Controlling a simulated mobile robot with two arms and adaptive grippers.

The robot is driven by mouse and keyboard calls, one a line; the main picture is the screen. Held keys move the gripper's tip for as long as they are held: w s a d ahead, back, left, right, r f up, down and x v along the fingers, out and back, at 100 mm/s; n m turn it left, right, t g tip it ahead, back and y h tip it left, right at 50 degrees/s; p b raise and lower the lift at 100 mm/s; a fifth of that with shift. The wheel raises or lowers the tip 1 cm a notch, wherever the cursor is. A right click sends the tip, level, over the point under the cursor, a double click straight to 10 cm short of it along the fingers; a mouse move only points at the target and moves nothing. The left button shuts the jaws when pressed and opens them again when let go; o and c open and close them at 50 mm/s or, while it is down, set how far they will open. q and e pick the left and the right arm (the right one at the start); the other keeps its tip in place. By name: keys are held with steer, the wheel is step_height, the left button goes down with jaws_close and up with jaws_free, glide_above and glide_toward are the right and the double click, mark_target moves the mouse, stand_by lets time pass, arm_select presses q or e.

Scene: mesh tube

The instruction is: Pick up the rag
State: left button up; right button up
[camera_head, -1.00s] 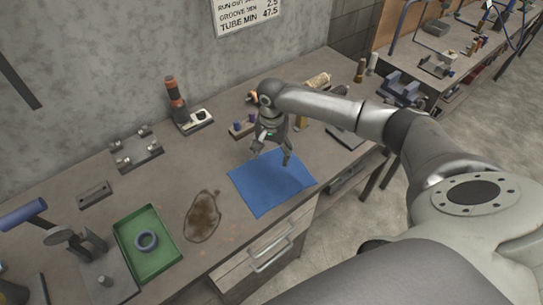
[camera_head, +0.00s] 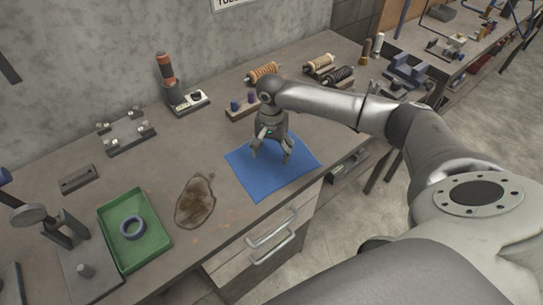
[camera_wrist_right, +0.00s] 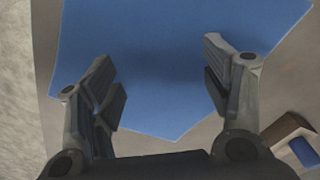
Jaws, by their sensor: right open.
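The rag is a blue cloth (camera_head: 263,181) lying flat on the workbench near its front edge, with its corners spread. My right gripper (camera_head: 270,158) points down over the cloth's back half, its two fingers apart and nothing between them. In the right wrist view the cloth (camera_wrist_right: 160,100) fills the space between and beyond the open fingers (camera_wrist_right: 158,72). I cannot tell whether the fingertips touch the cloth. My left gripper is not in view.
A green tray (camera_head: 152,248) with a blue-grey ring (camera_head: 132,228) is further left. A small block with coloured pieces (camera_head: 240,105) and spools (camera_head: 320,64) stand behind the gripper. Drawers (camera_head: 250,262) are below the bench edge.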

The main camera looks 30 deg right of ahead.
steer(key=shift+f, duration=0.7)
steer(key=shift+f, duration=0.15)
steer(key=shift+f, duration=0.15)
steer(key=shift+s, duration=0.1)
steer(key=c, duration=0.6)
steer(key=shift+s+a+f, duration=0.1)
steer(key=shift+s+f, duration=0.05)
steer(key=shift+s, duration=0.05)
jaws_close()
step_height(320, 180, up, 12)
steer(key=p, duration=1.2)
steer(key=shift+w+r, duration=0.2)
steer(key=shift+w, duration=0.1)
